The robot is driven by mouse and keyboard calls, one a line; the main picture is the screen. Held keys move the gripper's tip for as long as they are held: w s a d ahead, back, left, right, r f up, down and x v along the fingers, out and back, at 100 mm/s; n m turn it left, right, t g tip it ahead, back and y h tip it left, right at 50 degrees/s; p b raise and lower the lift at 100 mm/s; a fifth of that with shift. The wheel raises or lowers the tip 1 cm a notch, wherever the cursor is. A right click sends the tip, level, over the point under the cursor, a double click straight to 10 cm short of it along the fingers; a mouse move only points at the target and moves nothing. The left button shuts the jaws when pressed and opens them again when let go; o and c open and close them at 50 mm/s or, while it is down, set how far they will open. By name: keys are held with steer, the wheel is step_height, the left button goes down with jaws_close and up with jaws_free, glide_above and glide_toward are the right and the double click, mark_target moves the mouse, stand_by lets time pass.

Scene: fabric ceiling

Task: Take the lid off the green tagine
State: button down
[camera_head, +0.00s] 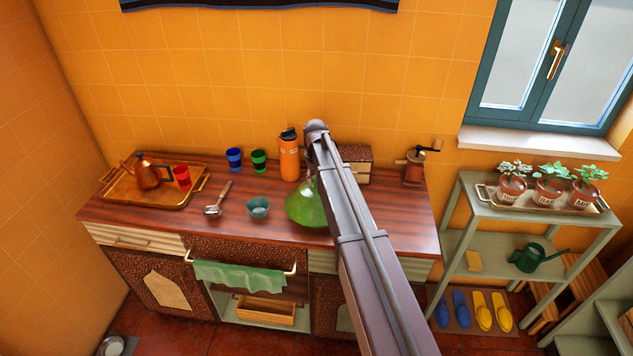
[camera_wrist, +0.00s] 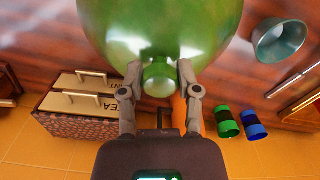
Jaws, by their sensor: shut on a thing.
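The green tagine (camera_head: 303,210) stands on the wooden counter, partly hidden behind my arm in the head view. In the wrist view its glossy green lid (camera_wrist: 115,30) fills the top middle, with a round knob (camera_wrist: 158,80) facing the camera. My gripper (camera_wrist: 160,75) has one finger on each side of the knob and is shut on it. My arm hides the gripper in the head view. I cannot make out a gap between the lid and the base.
An orange bottle (camera_head: 289,158), green cup (camera_head: 258,161) and blue cup (camera_head: 234,159) stand behind the tagine. A teal bowl (camera_head: 258,208) and a ladle (camera_head: 214,210) lie to its left, then a tray (camera_head: 150,193) with a kettle. A drawer box (camera_head: 356,161) and grinder (camera_head: 414,166) stand right.

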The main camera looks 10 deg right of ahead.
steer(key=shift+s+r+p, duration=0.15)
steer(key=shift+r+p, duration=1.35)
steer(key=shift+r, duration=0.15)
steer(key=shift+s+a, duration=0.1)
steer(key=shift+s, duration=0.35)
steer(key=s+a+r+p, duration=0.1)
steer(key=s+a, duration=0.2)
steer(key=s, duration=1.1)
steer(key=shift+s+r, duration=0.15)
steer(key=shift+s, duration=0.25)
